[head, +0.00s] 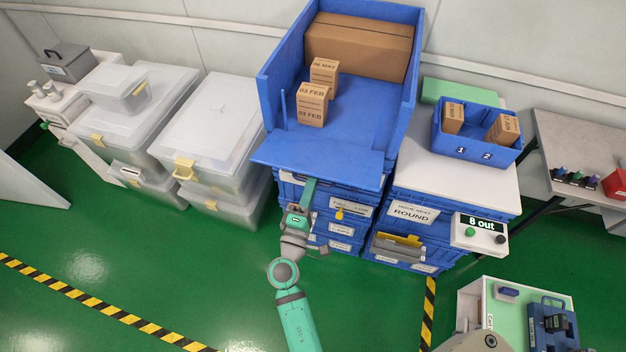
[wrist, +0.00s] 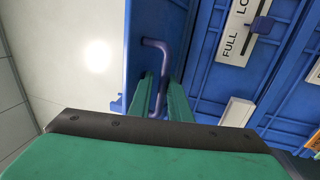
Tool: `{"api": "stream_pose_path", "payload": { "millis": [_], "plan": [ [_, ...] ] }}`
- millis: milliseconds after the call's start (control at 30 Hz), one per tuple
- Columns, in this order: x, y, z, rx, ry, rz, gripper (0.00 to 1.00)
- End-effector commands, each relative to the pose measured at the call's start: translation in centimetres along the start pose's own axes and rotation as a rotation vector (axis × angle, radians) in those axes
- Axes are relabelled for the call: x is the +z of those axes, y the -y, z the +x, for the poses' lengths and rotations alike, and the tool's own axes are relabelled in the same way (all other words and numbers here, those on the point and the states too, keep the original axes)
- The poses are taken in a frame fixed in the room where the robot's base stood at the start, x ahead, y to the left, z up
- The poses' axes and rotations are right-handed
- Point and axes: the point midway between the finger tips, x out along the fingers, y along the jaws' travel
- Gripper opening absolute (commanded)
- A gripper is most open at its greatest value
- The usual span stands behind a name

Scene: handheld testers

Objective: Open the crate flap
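The big blue crate (head: 397,110) stands open-topped on stacked blue boxes. Its front flap (head: 318,162) is tipped outward and down, sticking out past the crate's front edge, so the front is open. My gripper (head: 308,190) is at the flap's outer edge, partly under it. In the wrist view, a bent purple-blue handle (wrist: 155,44) sits on a blue panel. The gripper's two green fingers (wrist: 161,95) lie on either side of the handle's leg and look closed on it; the exact contact is hard to see.
Inside the crate are small cartons (head: 312,105) and a large carton (head: 357,45). Clear lidded bins (head: 210,120) stand left. A bench with a small blue bin (head: 477,150) and a counter box (head: 480,232) stand right. Green floor in front is free.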

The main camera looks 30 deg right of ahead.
Motion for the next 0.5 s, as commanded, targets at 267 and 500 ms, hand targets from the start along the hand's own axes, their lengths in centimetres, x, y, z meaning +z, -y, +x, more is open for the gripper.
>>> {"api": "stream_pose_path", "payload": {
  "millis": [267,500],
  "plan": [
    [-0.1,0.1,-3.4,-0.002,-0.005,-0.001,0.18],
    [-0.1,0.1,-7.8,-0.002,-0.003,-0.002,0.18]
  ]
}}
